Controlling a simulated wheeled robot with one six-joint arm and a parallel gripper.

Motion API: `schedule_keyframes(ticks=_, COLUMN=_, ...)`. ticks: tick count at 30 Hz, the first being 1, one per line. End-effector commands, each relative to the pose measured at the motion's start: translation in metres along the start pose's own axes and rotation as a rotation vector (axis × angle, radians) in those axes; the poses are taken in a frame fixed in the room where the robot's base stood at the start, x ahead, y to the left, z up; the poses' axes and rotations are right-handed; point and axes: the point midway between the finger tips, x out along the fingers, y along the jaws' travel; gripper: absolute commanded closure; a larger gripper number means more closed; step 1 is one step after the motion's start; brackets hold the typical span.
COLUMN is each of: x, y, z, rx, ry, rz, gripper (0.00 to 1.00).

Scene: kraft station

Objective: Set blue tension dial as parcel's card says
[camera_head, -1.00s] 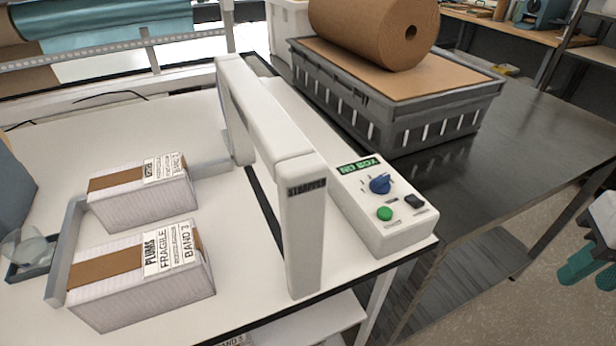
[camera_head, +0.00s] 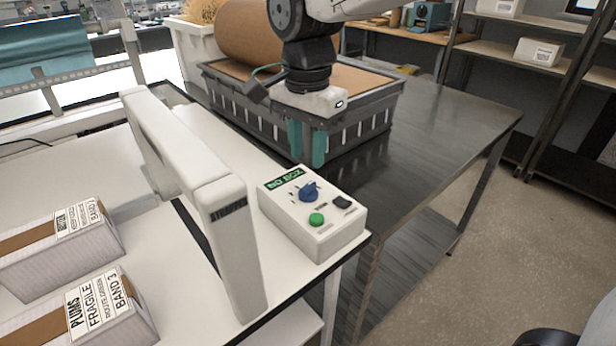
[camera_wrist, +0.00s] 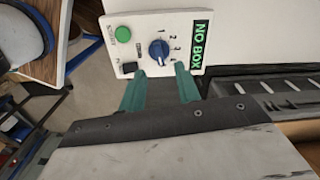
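The blue tension dial (camera_head: 309,191) sits on a white control box (camera_head: 335,238), beside a green button (camera_head: 317,219) and a black switch (camera_head: 342,202). My gripper (camera_head: 306,158) has teal fingers, parted and empty, above and behind the dial. In the wrist view my gripper (camera_wrist: 160,70) is near the panel, apart from the dial. The front parcel (camera_head: 115,335) has a card (camera_head: 97,303) reading PLUMS, FRAGILE, BAND 3. A rear parcel (camera_head: 60,262) has a card partly legible as BAND.
A display (camera_head: 284,179) reads NO BOX. A white strapping arch (camera_head: 225,230) stands left of the control box. A grey crate (camera_head: 375,125) with a brown paper roll (camera_head: 245,40) stands behind on a dark metal table (camera_head: 440,120). The dark table's right part is clear.

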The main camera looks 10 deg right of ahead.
Motion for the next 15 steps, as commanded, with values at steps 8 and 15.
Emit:
schedule_keyframes(ticks=8, x=0.045, y=0.002, z=0.0, rx=-0.001, ry=-0.001, rz=0.003, gripper=0.67)
schedule_keyframes(ticks=15, x=0.065, y=0.001, z=-0.001, rx=-0.001, ry=0.0, rz=0.001, gripper=0.67)
